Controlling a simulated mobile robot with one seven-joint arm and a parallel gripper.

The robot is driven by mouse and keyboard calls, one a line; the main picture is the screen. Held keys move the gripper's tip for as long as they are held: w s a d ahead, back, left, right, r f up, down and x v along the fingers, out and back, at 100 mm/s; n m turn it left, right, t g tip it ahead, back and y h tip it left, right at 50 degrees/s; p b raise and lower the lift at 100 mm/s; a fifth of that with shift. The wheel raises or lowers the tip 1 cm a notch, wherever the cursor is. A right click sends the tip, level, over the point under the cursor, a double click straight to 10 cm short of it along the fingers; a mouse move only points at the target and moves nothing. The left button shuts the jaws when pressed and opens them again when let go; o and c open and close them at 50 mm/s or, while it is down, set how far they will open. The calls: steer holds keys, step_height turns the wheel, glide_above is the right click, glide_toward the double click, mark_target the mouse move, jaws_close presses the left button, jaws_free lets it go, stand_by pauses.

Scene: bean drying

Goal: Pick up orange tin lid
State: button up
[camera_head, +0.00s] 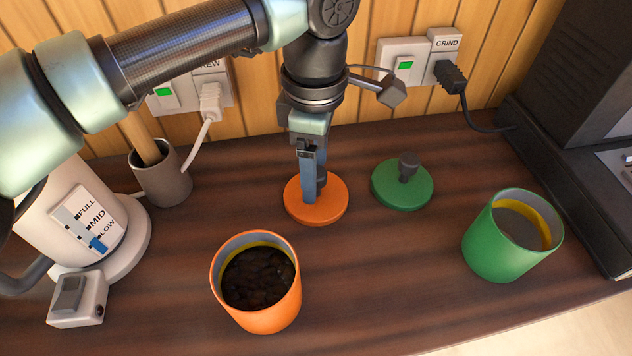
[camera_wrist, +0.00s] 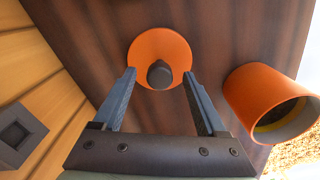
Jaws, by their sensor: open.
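The orange tin lid (camera_head: 330,212) lies flat on the dark wooden counter near the back, with a dark knob on top. In the wrist view the orange lid (camera_wrist: 146,50) and its knob (camera_wrist: 159,74) show ahead of my gripper. My gripper (camera_head: 310,195) points down over the lid. In the wrist view my gripper (camera_wrist: 159,84) is open, with one finger on each side of the knob and gaps between. The fingers partly hide the knob in the head view. The orange tin (camera_head: 272,315), filled with dark beans, stands open in front of the lid.
A green lid (camera_head: 388,188) lies to the right, close to the orange lid. An open green tin (camera_head: 500,255) stands further right by a black machine (camera_head: 570,130). A white kettle (camera_head: 75,220) and a grey cup (camera_head: 163,180) stand left. Wall sockets are behind.

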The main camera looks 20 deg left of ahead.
steer(key=shift+d+f, duration=0.1)
steer(key=shift+f, duration=1.2)
jaws_close()
